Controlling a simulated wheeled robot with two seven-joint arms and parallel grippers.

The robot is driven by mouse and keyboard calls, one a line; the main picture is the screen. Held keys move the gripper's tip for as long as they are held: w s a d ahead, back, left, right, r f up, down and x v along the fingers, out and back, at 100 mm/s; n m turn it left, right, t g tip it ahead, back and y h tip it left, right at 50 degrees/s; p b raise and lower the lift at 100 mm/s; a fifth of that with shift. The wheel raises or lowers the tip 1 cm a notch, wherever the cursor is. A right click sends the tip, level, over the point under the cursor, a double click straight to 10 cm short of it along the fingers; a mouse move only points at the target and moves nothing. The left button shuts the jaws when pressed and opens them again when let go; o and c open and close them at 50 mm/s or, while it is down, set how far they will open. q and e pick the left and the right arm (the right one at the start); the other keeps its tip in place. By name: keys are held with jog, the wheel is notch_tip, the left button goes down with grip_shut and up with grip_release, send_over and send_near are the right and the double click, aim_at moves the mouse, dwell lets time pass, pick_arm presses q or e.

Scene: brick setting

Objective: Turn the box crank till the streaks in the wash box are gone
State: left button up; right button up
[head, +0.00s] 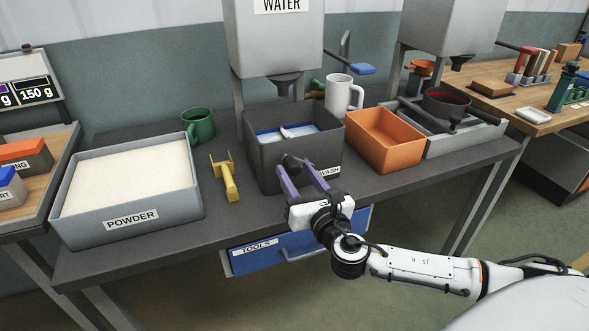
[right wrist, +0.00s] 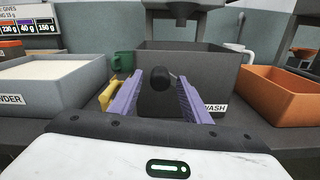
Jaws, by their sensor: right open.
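The dark grey wash box (head: 260,160) stands on the bench under the water tank, with a WASH label on its front. Inside it a pale surface (head: 305,136) shows blue along the back and a small whitish shape; I cannot make out clear streaks. The black crank knob (right wrist: 160,78) sticks out from the box front. My right gripper (head: 305,175) is open, its purple fingers pointing at the box. In the right wrist view the knob appears between the fingers; I cannot tell whether they touch it. My left gripper is not in view.
A powder bin (head: 130,218) and a yellow tool (head: 226,178) lie to the left, with a green mug (head: 198,125) behind. An orange bin (head: 385,140) and a white mug (head: 340,95) are close on the right. A blue tools drawer (head: 262,254) is below the bench top.

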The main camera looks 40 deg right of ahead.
jog(key=shift+x, duration=0.8)
grip_shut()
